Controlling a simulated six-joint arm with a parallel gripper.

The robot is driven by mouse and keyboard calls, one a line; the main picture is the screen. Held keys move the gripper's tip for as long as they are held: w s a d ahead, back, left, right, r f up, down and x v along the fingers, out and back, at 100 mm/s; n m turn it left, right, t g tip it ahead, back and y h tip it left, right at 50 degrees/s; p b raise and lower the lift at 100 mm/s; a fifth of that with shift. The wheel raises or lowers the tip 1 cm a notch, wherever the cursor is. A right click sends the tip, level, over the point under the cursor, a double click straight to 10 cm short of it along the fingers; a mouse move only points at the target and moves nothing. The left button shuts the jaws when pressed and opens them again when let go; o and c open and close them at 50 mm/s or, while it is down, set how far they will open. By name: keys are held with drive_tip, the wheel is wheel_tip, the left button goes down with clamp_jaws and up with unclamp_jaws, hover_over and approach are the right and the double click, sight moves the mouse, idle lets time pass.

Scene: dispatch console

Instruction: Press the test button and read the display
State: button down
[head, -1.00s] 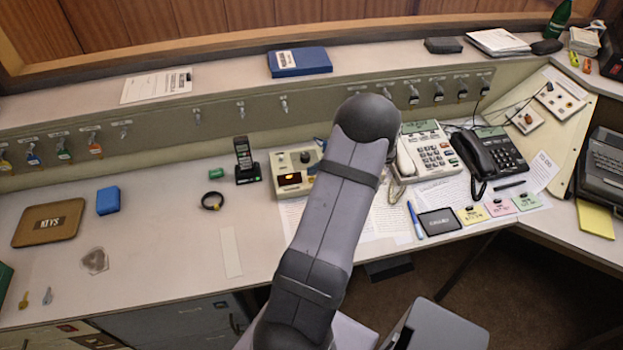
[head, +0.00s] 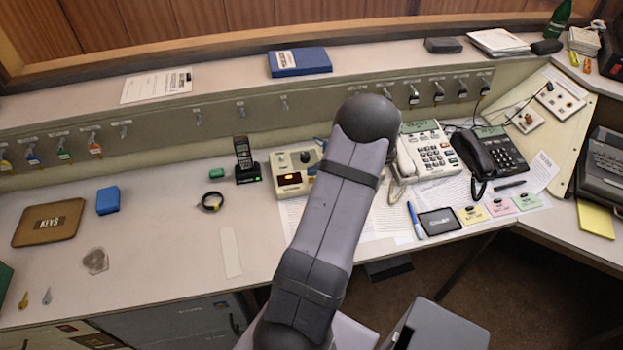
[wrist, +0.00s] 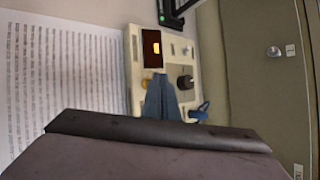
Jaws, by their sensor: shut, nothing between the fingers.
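The cream console box (head: 291,206) stands on the desk, partly hidden behind my arm in the head view. Its dark display (head: 290,179) glows orange-red there. In the wrist view the box (wrist: 134,70) shows a dark display (wrist: 152,47) with a small orange lit figure, too blurred to read. A yellow-orange button (wrist: 146,83) sits beside the fingertips, and a black knob (wrist: 185,82) is to their right. I cannot read which control is the test button. My gripper (wrist: 160,78) has blue fingers, shut and empty, over the box face; whether they touch it I cannot tell.
A cordless handset (head: 243,160) stands left of the box. A white phone (head: 430,150) and a black phone (head: 487,152) are at right. Printed sheets (wrist: 70,75) lie beside the box.

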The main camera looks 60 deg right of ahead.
drive_tip(key=shift+f, duration=0.15)
drive_tip(key=shift+f+b, duration=0.3)
drive_tip(key=shift+b, duration=0.1)
drive_tip(key=shift+f+b, duration=0.35)
drive_tip(key=shift+b, duration=0.05)
idle(0.6)
idle(0.4)
drive_tip(key=shift+r+p, duration=0.5)
drive_tip(key=shift+r, duration=0.3)
drive_tip(key=shift+r, duration=0.1)
drive_tip(key=shift+r+p, duration=1.75)
drive_tip(key=shift+r, duration=0.65)
